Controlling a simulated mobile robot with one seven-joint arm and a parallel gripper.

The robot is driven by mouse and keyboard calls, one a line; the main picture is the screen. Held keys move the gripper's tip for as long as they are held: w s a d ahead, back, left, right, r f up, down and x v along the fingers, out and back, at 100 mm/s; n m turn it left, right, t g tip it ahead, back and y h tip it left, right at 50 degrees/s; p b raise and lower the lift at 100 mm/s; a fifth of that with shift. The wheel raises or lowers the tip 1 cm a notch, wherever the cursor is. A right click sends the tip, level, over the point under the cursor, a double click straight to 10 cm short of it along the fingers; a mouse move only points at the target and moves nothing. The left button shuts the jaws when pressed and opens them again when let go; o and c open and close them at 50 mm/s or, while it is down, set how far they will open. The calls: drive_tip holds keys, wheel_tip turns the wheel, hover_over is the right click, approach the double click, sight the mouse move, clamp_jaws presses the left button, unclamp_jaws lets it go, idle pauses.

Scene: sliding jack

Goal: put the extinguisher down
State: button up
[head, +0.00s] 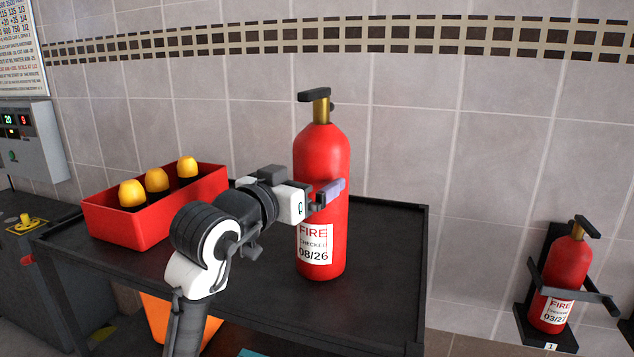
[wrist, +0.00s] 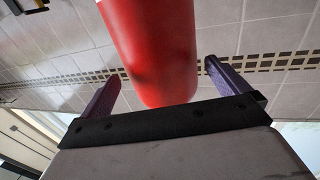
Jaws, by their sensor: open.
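The red extinguisher (head: 321,160) with a black handle, brass neck and a label reading 08/26 stands upright on the black cart top (head: 250,285). My gripper (head: 328,195) is at the middle of its body, coming from the left. In the wrist view my gripper (wrist: 158,90) has its two purple fingers spread wide, one on each side of the red extinguisher (wrist: 155,45), with visible gaps. The jaws are open and not closed on it. In the head view the far finger is partly hidden.
A red bin (head: 150,225) with several yellow-topped items stands on the cart's left. A second extinguisher (head: 567,275) hangs in a black wall bracket at the lower right. A tiled wall is behind. A grey control box (head: 30,140) is at the far left. The cart's front right is clear.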

drive_tip(key=b+v, duration=0.1)
drive_tip(key=v, duration=0.5)
drive_tip(key=shift+s, duration=0.1)
